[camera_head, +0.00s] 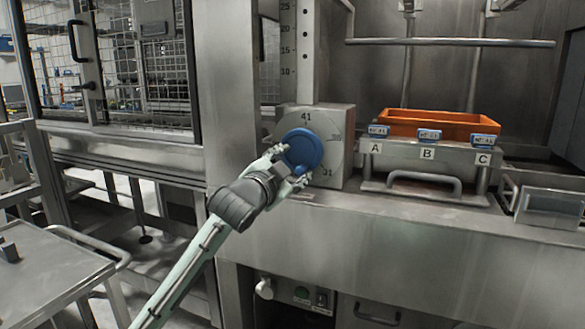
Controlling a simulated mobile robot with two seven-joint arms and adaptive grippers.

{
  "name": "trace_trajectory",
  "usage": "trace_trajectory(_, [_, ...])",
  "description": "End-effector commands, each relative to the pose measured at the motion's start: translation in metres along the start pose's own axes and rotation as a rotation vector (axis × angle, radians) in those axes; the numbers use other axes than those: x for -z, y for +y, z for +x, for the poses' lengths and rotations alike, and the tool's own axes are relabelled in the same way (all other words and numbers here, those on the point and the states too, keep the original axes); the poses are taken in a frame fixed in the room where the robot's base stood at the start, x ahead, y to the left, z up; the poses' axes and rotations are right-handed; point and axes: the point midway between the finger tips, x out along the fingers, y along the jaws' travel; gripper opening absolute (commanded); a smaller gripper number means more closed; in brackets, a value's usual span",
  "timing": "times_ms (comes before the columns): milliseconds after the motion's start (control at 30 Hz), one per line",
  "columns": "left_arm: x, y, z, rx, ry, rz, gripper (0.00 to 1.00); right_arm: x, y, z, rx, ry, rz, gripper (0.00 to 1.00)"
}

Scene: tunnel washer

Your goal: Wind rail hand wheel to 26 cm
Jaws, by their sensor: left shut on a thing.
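The blue hand wheel (301,151) sits on the front of a grey box with a round dial plate (333,125). The dial shows "41" at the top, "31" at the lower right and a fainter mark at the right. My left gripper (286,165) is shut on the hand wheel, with a finger at its left and another at its lower right. A vertical scale (288,50) with marks including 15, 20 and 25 rises behind the box. I cannot make out a pointer on the scale. My right gripper is not in view.
An orange crate (440,131) stands behind blue-labelled blocks marked A, B and C, right of the dial. A bar handle (425,184) sticks out below B. A horizontal rail (450,42) crosses above. A metal cart (45,275) stands at the lower left, by a mesh-fronted cabinet.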

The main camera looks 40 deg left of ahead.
Motion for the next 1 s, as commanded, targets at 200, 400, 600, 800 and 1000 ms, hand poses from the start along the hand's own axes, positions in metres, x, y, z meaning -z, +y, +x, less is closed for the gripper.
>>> trace_trajectory(200, [0.005, -0.01, -0.006, 0.022, 0.013, 0.002, 0.4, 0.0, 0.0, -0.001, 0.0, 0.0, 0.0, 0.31])
trace_trajectory(400, [0.004, -0.009, -0.026, 0.019, 0.011, 0.004, 0.38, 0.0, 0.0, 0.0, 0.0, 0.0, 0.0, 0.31])
trace_trajectory(600, [0.003, -0.007, -0.046, 0.018, 0.009, 0.004, 0.38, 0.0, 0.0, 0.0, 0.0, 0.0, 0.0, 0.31])
trace_trajectory(800, [0.001, -0.004, -0.064, 0.01, 0.004, 0.001, 0.38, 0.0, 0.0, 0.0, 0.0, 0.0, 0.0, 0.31])
trace_trajectory(1000, [0.001, -0.003, -0.07, 0.007, 0.003, 0.0, 0.38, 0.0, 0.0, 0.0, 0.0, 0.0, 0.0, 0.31])
